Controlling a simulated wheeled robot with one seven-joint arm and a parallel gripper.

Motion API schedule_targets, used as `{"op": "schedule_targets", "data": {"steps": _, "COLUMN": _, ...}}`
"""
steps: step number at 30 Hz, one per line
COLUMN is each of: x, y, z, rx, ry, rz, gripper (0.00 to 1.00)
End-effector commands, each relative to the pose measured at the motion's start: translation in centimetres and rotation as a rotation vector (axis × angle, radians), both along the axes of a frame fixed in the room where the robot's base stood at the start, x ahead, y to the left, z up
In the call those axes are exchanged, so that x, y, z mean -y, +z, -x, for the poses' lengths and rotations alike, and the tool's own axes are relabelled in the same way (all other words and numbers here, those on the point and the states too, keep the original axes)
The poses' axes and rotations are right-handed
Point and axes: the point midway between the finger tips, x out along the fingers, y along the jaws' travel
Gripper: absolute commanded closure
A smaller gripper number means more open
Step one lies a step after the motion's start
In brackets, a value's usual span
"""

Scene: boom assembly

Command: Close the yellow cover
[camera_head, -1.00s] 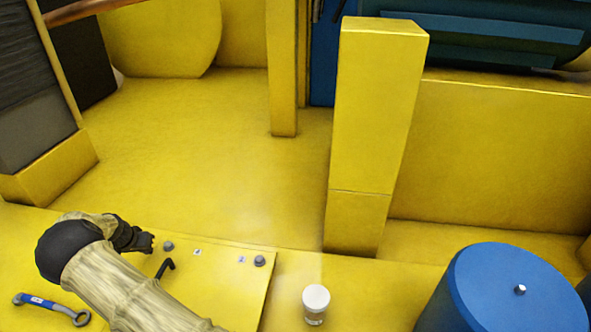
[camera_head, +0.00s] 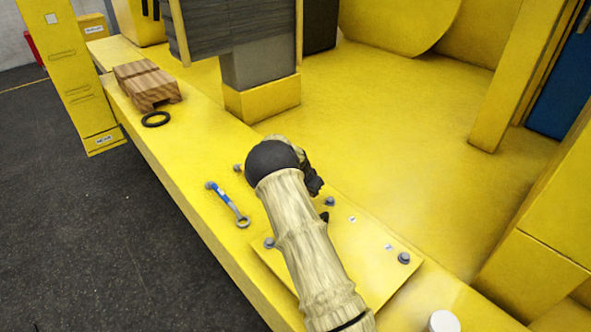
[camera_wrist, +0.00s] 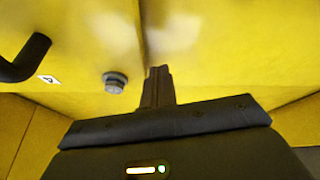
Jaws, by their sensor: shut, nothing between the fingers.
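The yellow cover (camera_head: 362,258) is a flat plate on the yellow ledge, with grey bolts near its corners and small numbered labels. It looks level with the ledge; I cannot tell whether it is fully seated. My arm lies across its left part and hides much of it. My gripper (camera_head: 316,187) is by the cover's far left corner, close to a bolt (camera_head: 329,201). In the wrist view my gripper (camera_wrist: 157,78) is shut and empty, pointing at yellow surfaces. A bolt (camera_wrist: 115,82) and the cover's black handle (camera_wrist: 25,60) show to its left.
A blue-handled wrench (camera_head: 228,204) lies on the ledge left of my arm. Wooden blocks (camera_head: 147,85) and a black ring (camera_head: 155,119) sit farther back. A white-topped cup (camera_head: 443,321) stands front right. Yellow posts rise at right; the recessed floor beyond is clear.

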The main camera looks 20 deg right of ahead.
Motion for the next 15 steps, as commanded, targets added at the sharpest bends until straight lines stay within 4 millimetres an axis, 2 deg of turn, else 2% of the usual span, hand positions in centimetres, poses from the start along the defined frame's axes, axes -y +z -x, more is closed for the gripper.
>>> {"op": "schedule_targets", "data": {"steps": 1, "x": 0.1, "y": 1.1, "z": 0.0, "rx": 0.000, "ry": -0.001, "rz": 0.000, "gripper": 1.00}}
{"op": "schedule_targets", "data": {"steps": 4, "x": 0.1, "y": 2.6, "z": 0.0, "rx": 0.002, "ry": -0.001, "rz": 0.000, "gripper": 1.00}}
{"op": "schedule_targets", "data": {"steps": 6, "x": -0.8, "y": 2.2, "z": -0.7, "rx": 0.002, "ry": 0.003, "rz": -0.001, "gripper": 1.00}}
{"op": "schedule_targets", "data": {"steps": 15, "x": -4.0, "y": 3.9, "z": -3.5, "rx": 0.003, "ry": 0.004, "rz": 0.001, "gripper": 1.00}}
